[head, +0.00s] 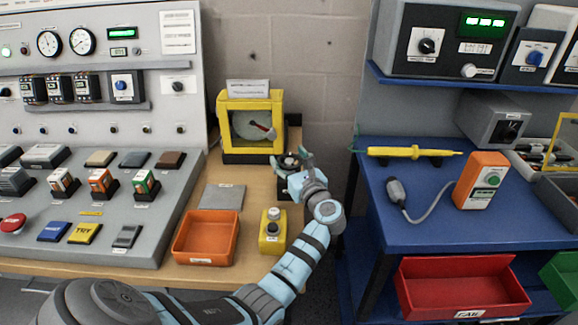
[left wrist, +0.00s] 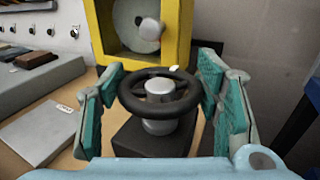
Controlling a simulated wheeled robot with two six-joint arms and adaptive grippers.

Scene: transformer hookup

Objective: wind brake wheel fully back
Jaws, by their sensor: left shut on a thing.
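The brake wheel (left wrist: 136,81) is a black handwheel with a silver hub, on a dark block (left wrist: 150,144) on the wooden bench. In the head view the wheel (head: 289,160) is small and partly covered by my gripper. My left gripper (head: 294,168) is shut on the wheel, with one teal-padded finger on each side of the rim in the left wrist view. Just behind stands a yellow-framed box (head: 222,122) holding a pale disc with a red pointer (head: 263,128). My right gripper is not in view.
An orange tray (head: 206,262) and a yellow button box (head: 271,240) stand on the bench in front, near my left forearm. A grey plate (head: 222,197) lies left of the wheel. A grey control console (head: 90,215) fills the left. A blue bench (head: 430,228) stands at right.

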